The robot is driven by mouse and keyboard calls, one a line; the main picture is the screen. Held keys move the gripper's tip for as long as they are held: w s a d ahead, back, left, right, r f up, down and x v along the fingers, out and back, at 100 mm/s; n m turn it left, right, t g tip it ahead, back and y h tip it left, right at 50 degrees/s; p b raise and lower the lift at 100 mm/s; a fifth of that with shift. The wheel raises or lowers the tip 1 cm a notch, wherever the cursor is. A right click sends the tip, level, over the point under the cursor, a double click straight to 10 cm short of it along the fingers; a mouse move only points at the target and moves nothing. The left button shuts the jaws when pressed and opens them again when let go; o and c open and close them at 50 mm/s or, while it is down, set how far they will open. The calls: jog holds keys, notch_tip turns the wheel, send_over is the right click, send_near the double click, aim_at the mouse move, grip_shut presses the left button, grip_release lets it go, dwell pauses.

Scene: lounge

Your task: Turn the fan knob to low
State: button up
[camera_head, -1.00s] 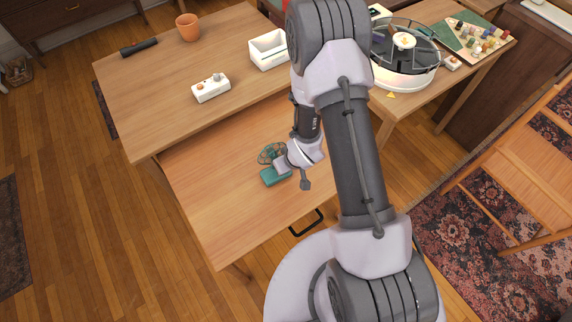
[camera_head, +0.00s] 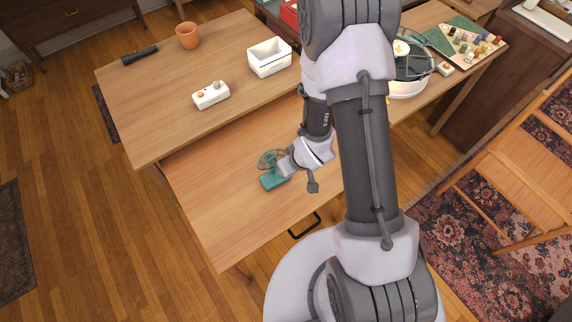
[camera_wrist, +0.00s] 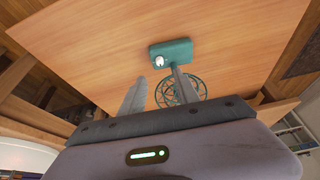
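The small teal fan stands on the lower wooden surface, with its flat base (camera_head: 274,181) and round wire cage (camera_head: 270,158) at the left of my gripper (camera_head: 287,168). In the wrist view the fan's base (camera_wrist: 182,48) is ahead of the fingers and the cage (camera_wrist: 192,92) shows behind the right finger. The pale round knob (camera_wrist: 158,62) is on the base, near its left end. My gripper (camera_wrist: 160,74) is open, with its fingertips just short of the knob and nothing visible between them. In the head view my wrist hides the fingertips and the knob.
On the upper tabletop are a white box with knobs (camera_head: 211,96), a white open bin (camera_head: 268,58), an orange cup (camera_head: 187,36) and a black cylinder (camera_head: 140,54). A round white-rimmed machine (camera_head: 408,85) stands at right. The lower surface is otherwise clear.

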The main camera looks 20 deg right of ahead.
jog(key=p+v, duration=0.2)
jog(key=v, duration=0.6)
jog(key=shift+r, duration=0.15)
notch_tip(320, 180, up, 13)
jog(key=w+d+m+h, duration=0.1)
jog(key=d+m+h, duration=0.1)
jog(key=m, duration=0.1)
jog(key=s+a+r+m+y, duration=0.1)
jog(key=s+a+r+m, duration=0.1)
jog(key=s+r, duration=0.5)
jog(key=s+a+r+m+t+y, duration=0.1)
jog(key=s+a+r, duration=0.4)
jog(key=r, duration=0.6)
jog(key=shift+s+a+r+m+y, duration=0.15)
jog(key=shift+s+r+m+y, duration=0.25)
jog(key=shift+s+m, duration=0.35)
jog(key=shift+s, duration=0.1)
